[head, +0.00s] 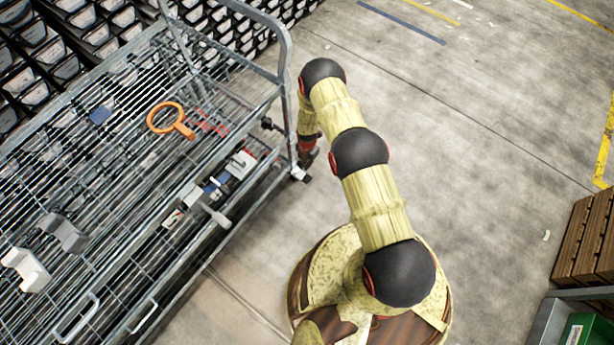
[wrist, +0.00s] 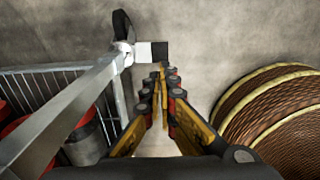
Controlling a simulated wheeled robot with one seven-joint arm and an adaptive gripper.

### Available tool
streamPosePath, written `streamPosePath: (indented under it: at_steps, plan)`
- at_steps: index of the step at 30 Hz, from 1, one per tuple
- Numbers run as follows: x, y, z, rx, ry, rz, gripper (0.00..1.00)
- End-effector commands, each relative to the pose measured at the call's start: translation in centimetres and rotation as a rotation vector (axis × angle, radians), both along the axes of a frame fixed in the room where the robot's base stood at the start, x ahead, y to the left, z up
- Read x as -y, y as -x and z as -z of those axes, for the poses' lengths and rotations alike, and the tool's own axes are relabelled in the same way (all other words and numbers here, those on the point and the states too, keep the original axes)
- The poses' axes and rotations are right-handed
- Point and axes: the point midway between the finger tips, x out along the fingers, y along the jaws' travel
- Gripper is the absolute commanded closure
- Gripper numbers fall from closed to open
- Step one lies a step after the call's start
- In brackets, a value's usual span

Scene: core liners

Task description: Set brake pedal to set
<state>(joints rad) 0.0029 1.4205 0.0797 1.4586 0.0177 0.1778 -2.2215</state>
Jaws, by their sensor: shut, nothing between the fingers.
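The brake pedal (wrist: 152,52), a small block with white and black parts, sits beside the caster wheel (wrist: 122,30) at the foot of the trolley's corner post in the wrist view. In the head view the pedal (head: 300,174) is a small white piece low at the trolley's near right corner. My gripper (wrist: 163,72) is shut and empty, its fingertips just short of the pedal's lower edge in the picture; I cannot tell whether they touch. In the head view my gripper (head: 308,158) is small and partly hidden by my arm. The pedal's set or released position is unclear.
The grey wire trolley (head: 285,115) carries an orange ring-shaped tool (head: 171,120) and several small parts. Black bins (head: 40,50) stand behind it. Brown wooden crates (head: 587,240) and a green box (head: 587,330) are at the right.

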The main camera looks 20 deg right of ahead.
Motion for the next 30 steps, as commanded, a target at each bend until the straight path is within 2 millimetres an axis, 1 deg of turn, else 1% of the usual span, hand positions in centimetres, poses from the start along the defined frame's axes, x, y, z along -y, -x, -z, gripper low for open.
streamPosePath:
  at_steps: [5,8,11,18,24,27,30]
  plan:
    - [0.0,0.0,0.2,0.000,0.000,0.001,1.00]
    - [0.0,0.0,1.0,-0.001,0.000,0.001,1.00]
    - [0.0,0.1,2.5,-0.002,0.000,0.002,1.00]
    - [0.0,0.1,7.3,-0.002,0.000,0.002,1.00]
    - [0.0,0.0,11.0,0.000,0.000,0.002,1.00]
    - [0.0,0.0,12.4,0.000,0.000,0.002,1.00]
    - [0.0,0.0,13.4,0.000,0.000,0.002,1.00]
